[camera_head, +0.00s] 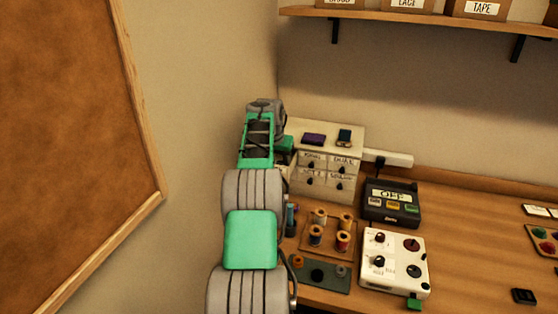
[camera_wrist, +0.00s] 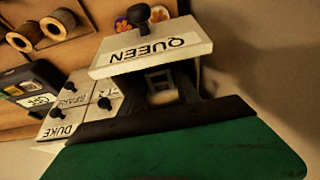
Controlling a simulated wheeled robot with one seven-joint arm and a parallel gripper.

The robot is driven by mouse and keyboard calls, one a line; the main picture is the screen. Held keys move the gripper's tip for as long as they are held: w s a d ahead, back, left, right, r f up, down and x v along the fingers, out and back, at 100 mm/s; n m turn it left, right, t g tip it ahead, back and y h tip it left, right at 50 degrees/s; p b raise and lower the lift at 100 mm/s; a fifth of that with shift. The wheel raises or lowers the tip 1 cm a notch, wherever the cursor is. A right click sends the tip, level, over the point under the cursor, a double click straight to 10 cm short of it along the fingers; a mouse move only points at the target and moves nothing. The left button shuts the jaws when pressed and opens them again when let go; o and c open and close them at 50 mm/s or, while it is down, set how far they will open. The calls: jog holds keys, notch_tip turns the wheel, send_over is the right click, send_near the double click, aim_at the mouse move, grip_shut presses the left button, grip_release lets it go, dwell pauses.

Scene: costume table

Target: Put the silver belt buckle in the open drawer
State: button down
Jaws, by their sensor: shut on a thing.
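The silver belt buckle (camera_wrist: 158,79) is a small pale square frame in the wrist view, between the dark fingers of my gripper (camera_wrist: 160,88). My gripper is shut on it. The open drawer (camera_wrist: 150,47) has a white front labelled QUEEN and a dark knob. The buckle shows just behind that front, over or inside the drawer; I cannot tell how deep. The drawer's inside is mostly hidden by my gripper. In the head view my arm hides the open drawer and the buckle.
The white drawer cabinet (camera_head: 325,155) stands in the corner, with a purple item (camera_head: 313,139) and a dark item (camera_head: 344,136) on top. Thread spools (camera_head: 343,242), a black device (camera_head: 392,203) and a white control box (camera_head: 395,262) stand nearby. A corkboard (camera_head: 75,120) hangs at left.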

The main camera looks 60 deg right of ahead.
jog(key=c, duration=1.1)
grip_release()
jog(key=shift+f, duration=0.1)
jog(key=shift+c, duration=0.2)
jog(key=shift+r, duration=0.3)
jog(key=v, duration=1.1)
jog(key=shift+a+r, duration=0.25)
jog(key=shift+r, duration=0.1)
